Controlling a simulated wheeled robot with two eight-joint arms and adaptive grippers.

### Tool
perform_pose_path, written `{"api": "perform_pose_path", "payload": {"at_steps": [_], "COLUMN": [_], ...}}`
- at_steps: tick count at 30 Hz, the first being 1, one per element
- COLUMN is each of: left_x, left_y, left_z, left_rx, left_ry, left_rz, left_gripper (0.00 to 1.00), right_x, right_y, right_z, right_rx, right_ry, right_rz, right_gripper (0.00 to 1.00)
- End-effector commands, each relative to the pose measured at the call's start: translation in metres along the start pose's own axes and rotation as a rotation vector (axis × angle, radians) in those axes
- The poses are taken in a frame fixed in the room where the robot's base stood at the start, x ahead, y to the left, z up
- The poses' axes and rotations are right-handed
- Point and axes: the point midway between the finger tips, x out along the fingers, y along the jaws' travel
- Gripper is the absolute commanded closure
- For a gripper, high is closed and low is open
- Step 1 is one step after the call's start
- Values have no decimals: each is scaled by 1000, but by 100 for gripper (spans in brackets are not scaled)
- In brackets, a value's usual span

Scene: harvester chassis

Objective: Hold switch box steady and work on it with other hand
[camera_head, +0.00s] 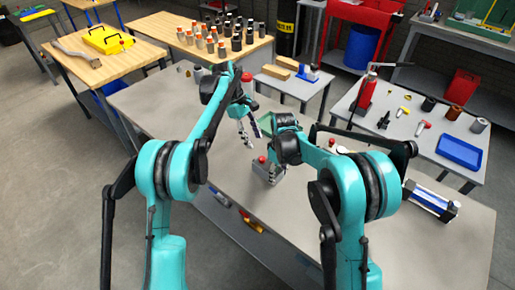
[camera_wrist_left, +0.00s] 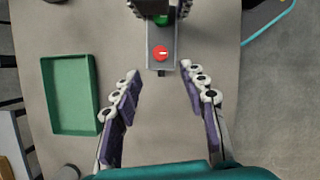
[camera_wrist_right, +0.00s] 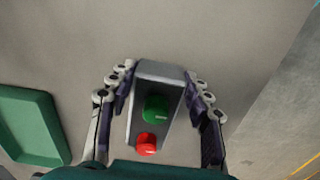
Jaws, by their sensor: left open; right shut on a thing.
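The switch box (camera_head: 268,176) is a small grey box on the grey table, with a red knob and a green knob on its top face. My right gripper (camera_wrist_right: 160,72) is shut around the sides of the switch box (camera_wrist_right: 158,72); the red knob (camera_wrist_right: 146,144) and green knob (camera_wrist_right: 155,108) stay uncovered in the right wrist view. My left gripper (camera_wrist_left: 160,70) is open and empty. In the left wrist view, the red knob (camera_wrist_left: 160,53) lies just ahead of its fingertips, and the right gripper partly covers the box's far end. In the head view, my left gripper (camera_head: 254,134) is above and left of the box.
A green tray (camera_wrist_left: 50,95) lies on the table to the left of the box in the left wrist view. A blue and silver cylindrical part (camera_head: 430,199) lies at the table's right. A side table with a blue tray (camera_head: 460,151) stands at the back right.

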Motion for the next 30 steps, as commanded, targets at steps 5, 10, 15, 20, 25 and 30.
{"api": "perform_pose_path", "payload": {"at_steps": [5,10,15,20,25,30], "left_x": [-26,-35,-35,-35,-34,-34], "left_y": [0,0,0,0,0,0], "left_z": [0,0,0,0,0,0], "left_rx": [-1,-1,0,0,0,0], "left_ry": [0,0,0,0,0,0], "left_rz": [0,-1,-1,-1,-1,-1], "left_gripper": [57,57,57,57,57,57], "right_x": [0,0,0,0,0,0], "right_y": [0,0,0,0,0,0], "right_z": [0,0,0,0,0,0], "right_rx": [0,0,1,1,0,0], "right_ry": [0,0,0,0,0,0], "right_rz": [1,1,1,1,1,0], "right_gripper": [100,100,100,100,27,27]}}
